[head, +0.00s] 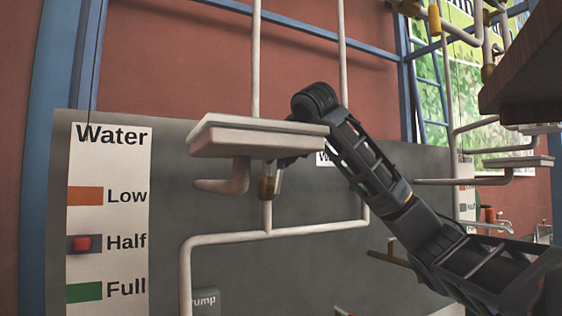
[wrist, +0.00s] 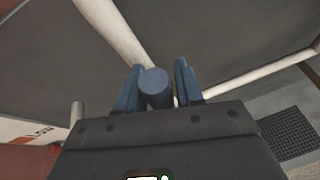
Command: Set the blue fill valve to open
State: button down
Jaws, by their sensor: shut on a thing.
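In the wrist view, the blue fill valve (wrist: 154,82) shows as a short, round blue handle with its end facing the camera. My gripper (wrist: 158,88) has its two blue fingers on either side of this handle and is shut on it. In the head view, my arm reaches in from the lower right, and its end goes behind the white box-like shelf (head: 255,137). The gripper and the blue handle are mostly hidden there. A brass fitting (head: 269,187) on the white pipe shows just below. Whether the valve is open or closed cannot be told.
White pipes (head: 265,233) run up and across the grey panel (head: 285,270) close to my gripper. A Water label (head: 112,137) with Low, Half and Full stands at left, a red marker (head: 82,243) at Half. A dark brown object (head: 525,70) overhangs at upper right.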

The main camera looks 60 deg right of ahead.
jog(key=shift+w+a+n+g+h, duration=0.3)
jog(key=shift+w+a+n+h, duration=0.1)
jog(key=shift+a+n, duration=0.2)
dwell(0.3)
jog(key=c, duration=0.8)
grip_release()
jog(key=shift+a+r, duration=0.1)
jog(key=b+v, duration=0.1)
jog(key=v, duration=0.6)
jog(key=shift+s+a+b, duration=0.25)
jog(key=shift+a+b, duration=0.05)
jog(key=shift+b, duration=0.05)
